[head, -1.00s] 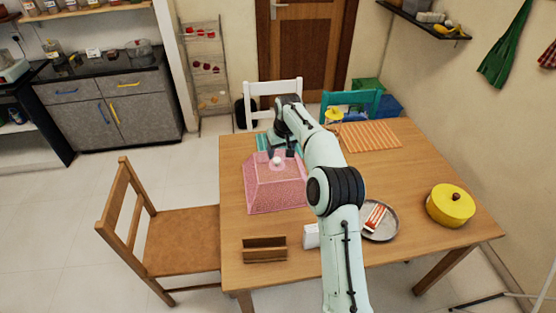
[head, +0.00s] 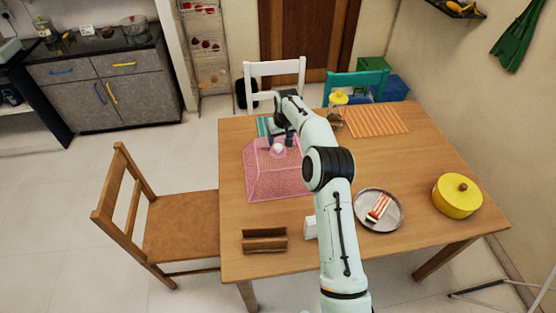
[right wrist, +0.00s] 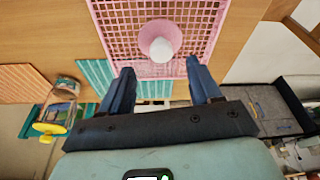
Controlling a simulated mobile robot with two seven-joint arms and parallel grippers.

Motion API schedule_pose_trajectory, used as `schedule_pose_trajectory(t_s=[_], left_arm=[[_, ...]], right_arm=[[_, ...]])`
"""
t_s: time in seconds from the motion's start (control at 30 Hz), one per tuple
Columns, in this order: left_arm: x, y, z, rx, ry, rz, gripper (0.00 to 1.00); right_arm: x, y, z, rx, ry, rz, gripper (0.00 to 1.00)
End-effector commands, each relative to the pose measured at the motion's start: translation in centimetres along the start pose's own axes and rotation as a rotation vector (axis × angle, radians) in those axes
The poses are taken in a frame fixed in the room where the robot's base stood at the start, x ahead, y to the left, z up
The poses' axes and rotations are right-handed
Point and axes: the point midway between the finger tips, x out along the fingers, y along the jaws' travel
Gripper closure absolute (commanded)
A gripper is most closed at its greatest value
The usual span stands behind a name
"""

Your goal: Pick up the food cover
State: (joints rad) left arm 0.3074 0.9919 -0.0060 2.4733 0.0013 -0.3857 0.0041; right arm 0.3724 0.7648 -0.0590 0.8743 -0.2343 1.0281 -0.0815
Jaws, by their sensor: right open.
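The food cover (head: 270,178) is a pink mesh pyramid with a flat top and a pale round knob (head: 278,150). It stands on the left part of the wooden table. My right gripper (head: 282,140) is at the knob's far side, just above the cover's top. In the right wrist view, the pink mesh (right wrist: 115,18) and the knob (right wrist: 160,42) lie just beyond the two spread fingers (right wrist: 157,75). The knob is lined up with the gap, and nothing is between the fingers. My left gripper is not in view.
A teal striped mat (head: 263,126) lies behind the cover. A wooden holder (head: 265,240), a metal plate (head: 393,218) with a red-and-white item, a yellow pot (head: 457,195), a jar (head: 336,107) and an orange mat (head: 375,121) share the table. Chairs stand around it.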

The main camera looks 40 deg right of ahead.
Motion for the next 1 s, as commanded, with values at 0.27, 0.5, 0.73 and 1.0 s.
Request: schedule_pose_trajectory(t_s=[0.27,0.5,0.73,1.0], left_arm=[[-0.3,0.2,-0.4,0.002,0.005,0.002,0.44],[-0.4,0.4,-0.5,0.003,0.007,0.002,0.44],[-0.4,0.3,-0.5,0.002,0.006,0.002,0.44],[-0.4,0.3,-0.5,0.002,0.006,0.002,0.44]], right_arm=[[3.8,-0.2,0.1,0.0,-0.002,0.0,0.37],[5.2,-0.2,0.1,0.001,0.0,0.0,0.37],[5.2,-0.2,0.1,0.001,-0.001,0.0,0.66],[5.1,-0.2,0.1,0.001,0.001,0.001,1.0]])
